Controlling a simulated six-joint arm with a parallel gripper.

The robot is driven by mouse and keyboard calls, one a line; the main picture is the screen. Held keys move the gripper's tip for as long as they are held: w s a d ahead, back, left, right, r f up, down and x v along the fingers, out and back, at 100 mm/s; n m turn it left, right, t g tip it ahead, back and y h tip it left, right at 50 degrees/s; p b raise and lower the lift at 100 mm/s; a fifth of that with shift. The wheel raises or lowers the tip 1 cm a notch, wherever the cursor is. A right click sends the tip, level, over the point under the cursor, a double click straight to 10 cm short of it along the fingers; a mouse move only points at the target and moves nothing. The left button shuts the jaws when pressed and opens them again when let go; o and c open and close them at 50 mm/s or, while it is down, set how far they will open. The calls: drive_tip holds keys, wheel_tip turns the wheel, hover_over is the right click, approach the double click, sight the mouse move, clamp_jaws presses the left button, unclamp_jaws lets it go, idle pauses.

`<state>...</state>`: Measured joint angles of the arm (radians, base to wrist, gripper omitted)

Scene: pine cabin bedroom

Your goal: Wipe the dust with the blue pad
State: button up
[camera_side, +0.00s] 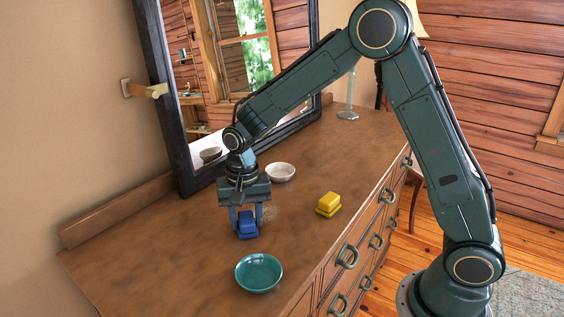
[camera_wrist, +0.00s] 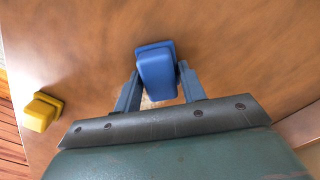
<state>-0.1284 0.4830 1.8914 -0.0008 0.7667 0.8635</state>
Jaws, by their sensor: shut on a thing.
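The blue pad (camera_side: 247,225) is between the fingers of my gripper (camera_side: 246,218), low over the dresser top. My gripper is shut on the pad, and in the wrist view the two fingers press its sides (camera_wrist: 157,72). In the side view I cannot tell whether the pad touches the wood. A pale, speckled dust patch (camera_side: 269,213) shows on the wood just right of the gripper. In the wrist view a bit of pale dust (camera_wrist: 150,103) shows beneath the pad, between the fingers; the rest is hidden.
A yellow pad (camera_side: 328,204) lies to the right on the dresser top (camera_side: 190,262). A teal bowl (camera_side: 259,273) stands at the front and a white bowl (camera_side: 281,172) behind the gripper. A dark-framed mirror (camera_side: 168,100) rises at the back. The dresser top is clear at left.

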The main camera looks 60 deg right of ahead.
sight(275, 203)
drive_tip(key=shift+d, duration=5.45)
drive_tip(key=shift+a, duration=5.8)
drive_tip(key=shift+w+d+f, duration=0.1)
drive_tip(key=shift+w+d, duration=0.2)
drive_tip(key=shift+d, duration=5.95)
drive_tip(key=shift+a, duration=6.3)
drive_tip(key=shift+d+r, duration=0.15)
drive_tip(key=shift+r, duration=4)
drive_tip(key=shift+d, duration=0.1)
